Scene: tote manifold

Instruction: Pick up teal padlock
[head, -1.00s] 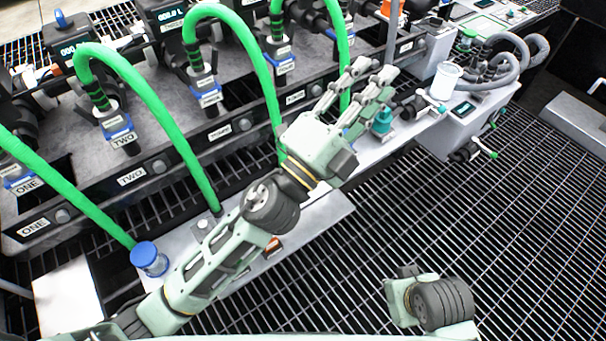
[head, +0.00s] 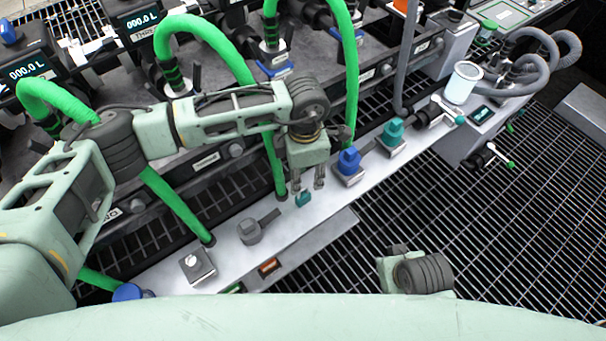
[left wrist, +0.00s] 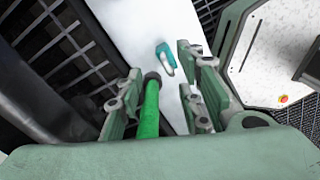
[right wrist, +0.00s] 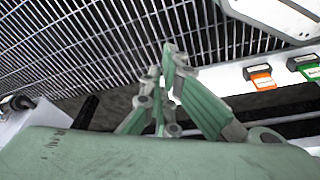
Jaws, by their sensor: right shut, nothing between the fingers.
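The teal padlock (head: 303,198) lies on the white ledge, just below my left gripper (head: 308,182) in the head view. It also shows in the left wrist view, a teal body with a pale shackle (left wrist: 166,58), ahead of the fingers and nearer the right one. My left gripper (left wrist: 160,92) points down and is open. The padlock looks free of both fingers; the exact gap is hard to judge. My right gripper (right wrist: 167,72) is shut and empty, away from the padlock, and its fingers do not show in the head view.
A green hose (head: 272,150) comes down to the ledge beside the padlock; its end (left wrist: 150,105) shows between the left fingers. A blue valve handle (head: 349,160) and a teal one (head: 393,131) stand to the right, a grey knob (head: 250,231) to the left. Open grating lies in front.

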